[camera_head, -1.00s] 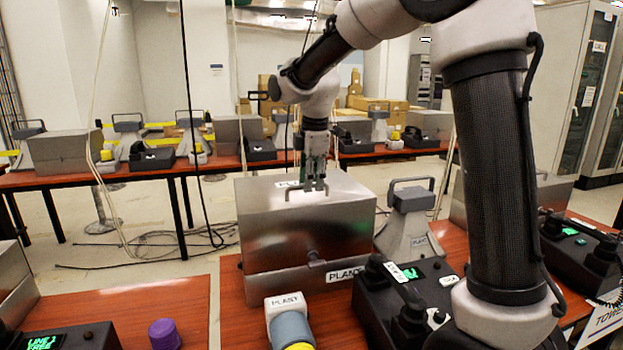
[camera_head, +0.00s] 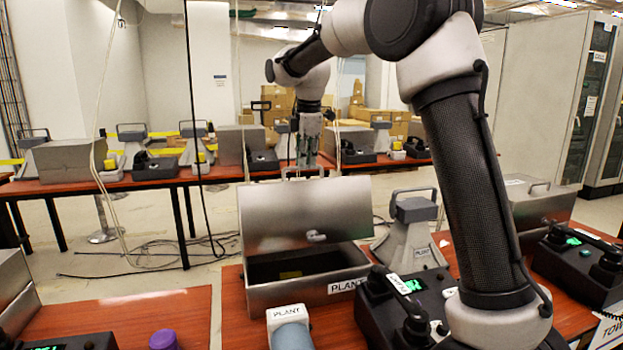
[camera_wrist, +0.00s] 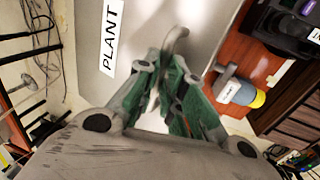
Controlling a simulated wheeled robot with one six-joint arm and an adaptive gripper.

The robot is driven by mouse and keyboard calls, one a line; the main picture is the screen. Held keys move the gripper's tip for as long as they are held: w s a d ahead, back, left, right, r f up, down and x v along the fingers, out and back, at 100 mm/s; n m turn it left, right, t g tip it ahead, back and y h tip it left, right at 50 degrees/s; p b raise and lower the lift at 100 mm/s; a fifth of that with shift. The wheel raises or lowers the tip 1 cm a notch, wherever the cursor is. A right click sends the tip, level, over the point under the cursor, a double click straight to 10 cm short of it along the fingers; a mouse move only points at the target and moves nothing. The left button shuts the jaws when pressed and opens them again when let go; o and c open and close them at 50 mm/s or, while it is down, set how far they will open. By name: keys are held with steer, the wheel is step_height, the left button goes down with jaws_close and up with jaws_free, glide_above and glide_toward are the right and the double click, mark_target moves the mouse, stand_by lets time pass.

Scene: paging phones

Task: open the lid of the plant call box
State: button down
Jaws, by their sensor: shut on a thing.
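The plant call box (camera_head: 262,296) is a steel box on the red-brown table with a PLANT label on its front right. Its lid (camera_head: 290,213) is tilted up, and a dark gap shows the inside with a small yellow patch. A small latch shows on the lid's front face. My gripper (camera_head: 305,166) is above the lid's raised top edge, shut on the lid handle (camera_head: 303,171). In the wrist view the green-sided fingers close on the curved grey handle (camera_wrist: 176,40), beside the lid's PLANT label (camera_wrist: 110,38).
A grey device with a handle (camera_head: 414,230) stands right of the box. A purple knob (camera_head: 163,340) is at lower left. Another table with similar boxes is behind.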

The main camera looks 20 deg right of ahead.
steer(key=w+r, duration=0.2)
steer(key=w, duration=1)
steer(key=shift+w+r, duration=0.4)
steer(key=c, duration=1.5)
jaws_free()
steer(key=shift+w+f, duration=0.15)
steer(key=shift+w, duration=0.1)
steer(key=shift+s+r, duration=0.1)
steer(key=shift+r, duration=0.15)
